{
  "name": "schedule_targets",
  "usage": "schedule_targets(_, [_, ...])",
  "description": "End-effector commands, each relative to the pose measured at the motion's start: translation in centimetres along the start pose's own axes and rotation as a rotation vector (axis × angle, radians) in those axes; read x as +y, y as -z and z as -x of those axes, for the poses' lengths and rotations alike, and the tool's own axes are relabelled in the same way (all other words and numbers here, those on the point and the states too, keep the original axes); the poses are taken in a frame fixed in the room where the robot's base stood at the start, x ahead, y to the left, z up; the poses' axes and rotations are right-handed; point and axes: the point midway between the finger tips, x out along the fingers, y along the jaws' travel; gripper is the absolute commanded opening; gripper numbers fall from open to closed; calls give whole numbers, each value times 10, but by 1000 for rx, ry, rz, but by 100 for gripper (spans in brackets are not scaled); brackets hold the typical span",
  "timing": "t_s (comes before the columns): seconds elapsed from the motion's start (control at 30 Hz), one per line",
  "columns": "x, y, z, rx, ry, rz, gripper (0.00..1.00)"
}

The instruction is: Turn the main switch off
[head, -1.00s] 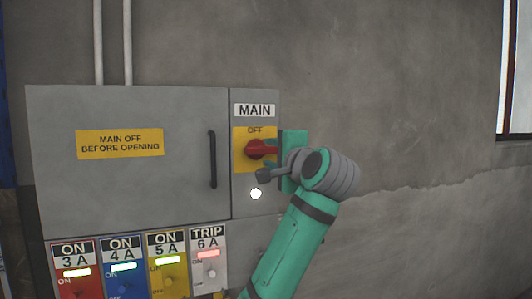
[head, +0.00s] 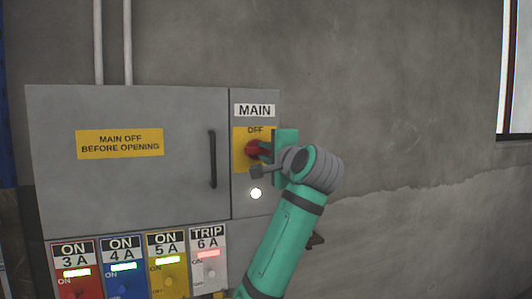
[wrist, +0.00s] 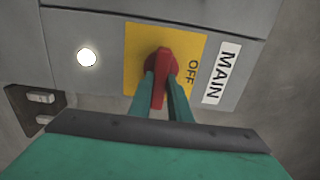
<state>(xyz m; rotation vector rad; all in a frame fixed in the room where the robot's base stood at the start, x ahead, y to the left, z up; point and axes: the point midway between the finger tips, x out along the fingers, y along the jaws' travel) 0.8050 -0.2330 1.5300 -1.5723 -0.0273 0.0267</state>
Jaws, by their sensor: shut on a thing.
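The main switch is a red rotary handle (head: 254,150) on a yellow plate (head: 239,160) marked OFF, under the MAIN label. It also shows in the wrist view (wrist: 161,68), where its long grip lies between the two teal fingers. My gripper (wrist: 165,92) is shut on this red handle from the front. In the head view my gripper (head: 262,150) reaches the handle from the right, and my wrist hides part of the plate. The word OFF is readable in both views. A white lamp (head: 256,193) glows below the switch.
A grey cabinet door (head: 190,120) with a black pull handle (head: 212,160) is left of the switch. Below are coloured breaker units, three marked ON and one TRIP (head: 208,250).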

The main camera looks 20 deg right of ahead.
Motion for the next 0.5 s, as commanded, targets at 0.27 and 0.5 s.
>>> schedule_targets(0.27, [0,1,0,1,-1,71,0])
schedule_targets(0.5, [-2,1,0,1,-3,242,0])
